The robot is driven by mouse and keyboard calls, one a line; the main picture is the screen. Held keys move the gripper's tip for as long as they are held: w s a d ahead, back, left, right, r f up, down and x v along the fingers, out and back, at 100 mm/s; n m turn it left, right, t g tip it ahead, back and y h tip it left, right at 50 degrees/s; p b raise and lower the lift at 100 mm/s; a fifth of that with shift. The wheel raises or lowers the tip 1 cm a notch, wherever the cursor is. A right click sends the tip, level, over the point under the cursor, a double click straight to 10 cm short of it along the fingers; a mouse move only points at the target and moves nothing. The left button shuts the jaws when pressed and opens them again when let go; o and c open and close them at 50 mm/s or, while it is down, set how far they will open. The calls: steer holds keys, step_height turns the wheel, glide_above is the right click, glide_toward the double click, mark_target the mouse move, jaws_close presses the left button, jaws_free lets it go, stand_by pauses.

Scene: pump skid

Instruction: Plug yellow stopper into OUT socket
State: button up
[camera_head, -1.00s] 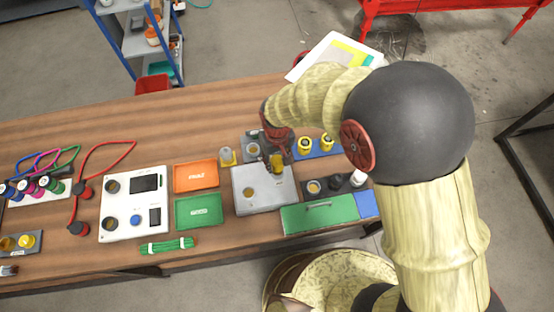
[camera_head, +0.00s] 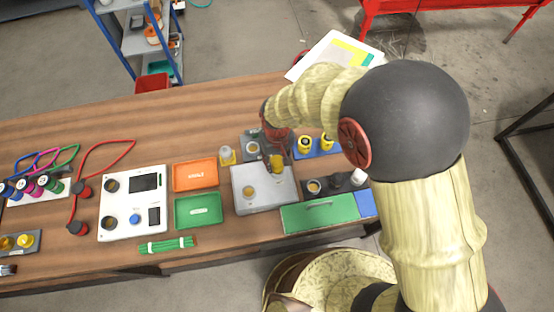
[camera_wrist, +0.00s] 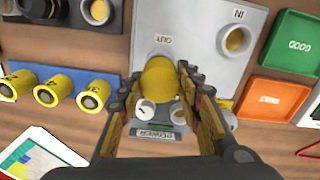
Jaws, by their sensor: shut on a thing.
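My gripper (camera_wrist: 162,88) is shut on a yellow stopper (camera_wrist: 160,76), with one finger on each side of it. The stopper stands over the grey plate (camera_wrist: 200,12), just below the OUT label (camera_wrist: 163,40) in the wrist view. The OUT socket is hidden behind the stopper, so I cannot tell whether the stopper touches or enters it. The IN socket (camera_wrist: 237,40) is a round yellowish opening to the right on the same plate. In the head view the stopper (camera_head: 277,163) is at the plate's back right, and my arm partly covers the gripper.
Several yellow stoppers (camera_wrist: 52,90) stand in a blue holder to the left in the wrist view. A grey labelled block with round fittings (camera_wrist: 160,125) lies behind the plate. Green (camera_head: 198,211) and orange (camera_head: 195,176) trays are left of the plate. A dark socket block (camera_head: 335,187) is right.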

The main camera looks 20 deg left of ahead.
steer(key=shift+f+b, duration=0.65)
steer(key=shift+f, duration=0.55)
steer(key=o, duration=1.3)
steer(key=shift+o, duration=0.2)
step_height(320, 180, up, 12)
steer(key=shift+r, duration=0.1)
steer(key=s+d+r+m+t+b, duration=0.1)
steer(key=d+r, duration=0.4)
steer(key=d, duration=0.5)
steer(key=s+d+r+m+t+b, duration=0.1)
steer(key=s+d+r+m, duration=0.3)
steer(key=d, duration=0.7)
steer(key=s+d+r+m+t+b, duration=0.2)
steer(key=s+d+r+m+t, duration=0.1)
steer(key=d+r, duration=0.5)
steer(key=d, duration=0.3)
steer(key=shift+s+d+r+t, duration=0.15)
steer(key=shift+s+t, duration=0.15)
steer(key=shift+s, duration=0.05)
